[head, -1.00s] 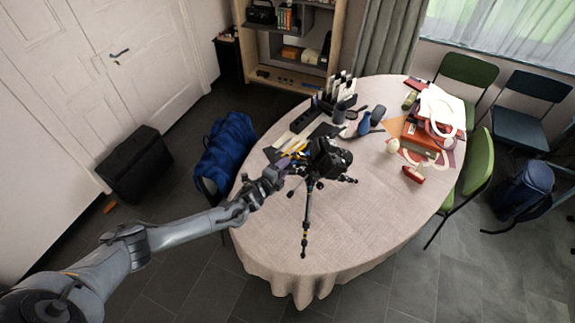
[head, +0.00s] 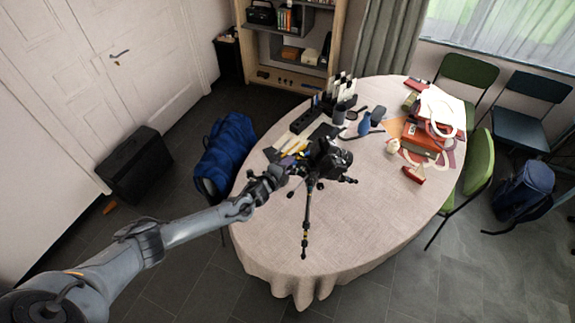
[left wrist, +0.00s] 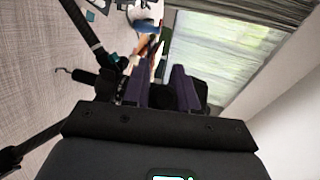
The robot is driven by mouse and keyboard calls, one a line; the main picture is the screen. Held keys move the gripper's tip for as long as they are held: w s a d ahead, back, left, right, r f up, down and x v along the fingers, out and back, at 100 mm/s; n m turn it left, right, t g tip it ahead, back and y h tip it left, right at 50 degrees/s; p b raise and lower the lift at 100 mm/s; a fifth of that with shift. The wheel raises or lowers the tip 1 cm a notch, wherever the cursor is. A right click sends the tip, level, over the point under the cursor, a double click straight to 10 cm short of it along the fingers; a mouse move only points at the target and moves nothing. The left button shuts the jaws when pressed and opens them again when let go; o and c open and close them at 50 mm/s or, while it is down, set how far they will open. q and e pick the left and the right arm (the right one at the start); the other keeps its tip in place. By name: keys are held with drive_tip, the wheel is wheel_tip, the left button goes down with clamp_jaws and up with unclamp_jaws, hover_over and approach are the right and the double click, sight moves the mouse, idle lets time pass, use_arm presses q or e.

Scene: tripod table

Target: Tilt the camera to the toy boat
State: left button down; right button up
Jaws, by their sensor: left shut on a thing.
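A black camera (head: 332,160) sits on a black tripod (head: 305,225) on the table, its lens side facing right in the head view. The toy boat seems to be the small red and white object (head: 413,174) on the table's right part, to the right of the camera. My left gripper (head: 291,163) is at the camera's left side, by the tripod head. In the left wrist view its purple fingers (left wrist: 162,88) are shut on a dark part, seemingly the tripod's handle, mostly hidden between them. My right gripper is out of view.
The round table (head: 365,220) has a clear front part. Black holders and tools (head: 310,118) stand behind the camera. Red boxes (head: 424,138) and a white bag lie at the right. A blue bag (head: 226,150) is left of the table, and a green chair (head: 479,170) right.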

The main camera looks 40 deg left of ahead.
use_arm(q)
drive_tip(key=shift+f+b, duration=0.2)
drive_tip(key=shift+b, duration=0.45)
drive_tip(key=c, duration=1)
unclamp_jaws()
drive_tip(key=shift+s, duration=0.1)
drive_tip(key=v, duration=1)
drive_tip(key=shift+s+f+p, duration=0.1)
drive_tip(key=shift+s+p, duration=0.25)
drive_tip(key=shift+s, duration=0.05)
